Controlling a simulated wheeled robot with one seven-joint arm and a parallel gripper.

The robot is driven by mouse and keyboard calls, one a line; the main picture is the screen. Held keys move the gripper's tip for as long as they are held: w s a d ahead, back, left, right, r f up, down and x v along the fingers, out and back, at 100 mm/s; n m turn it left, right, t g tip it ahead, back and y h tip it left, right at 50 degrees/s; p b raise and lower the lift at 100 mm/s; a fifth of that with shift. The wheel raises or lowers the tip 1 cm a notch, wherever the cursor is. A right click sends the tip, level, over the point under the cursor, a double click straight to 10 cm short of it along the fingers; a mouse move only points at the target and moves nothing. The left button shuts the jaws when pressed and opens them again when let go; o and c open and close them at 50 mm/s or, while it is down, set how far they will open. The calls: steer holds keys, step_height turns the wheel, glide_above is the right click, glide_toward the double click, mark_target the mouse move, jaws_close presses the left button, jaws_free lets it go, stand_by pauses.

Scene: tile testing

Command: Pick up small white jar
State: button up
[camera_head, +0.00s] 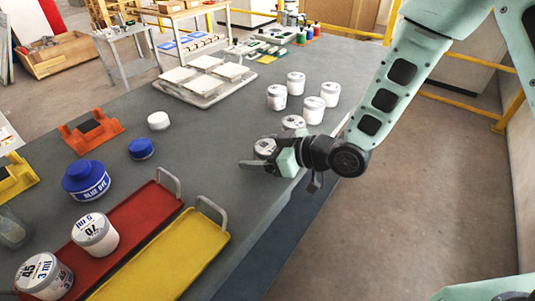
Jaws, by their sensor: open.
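Several small white jars with printed lids stand on the grey table. Two of them form the back row, a white jar (296,83) and another jar (330,94). In front of these are a left jar (277,97) and a right jar (314,110). A nearer jar (293,121) is partly hidden by my gripper. The nearest jar (265,146) is at my fingers, its lower part hidden. My gripper (261,155) is open and low over the table at this nearest jar. I cannot tell whether the fingers touch it.
A red tray (132,231) holds two larger white jars (96,234) (44,275). A yellow tray (172,262) is empty. A blue dye jar (86,181), blue lid (141,148) and white lid (158,120) lie left. A tile rack (203,91) stands behind.

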steer(key=c, duration=1.1)
steer(key=shift+c, duration=0.2)
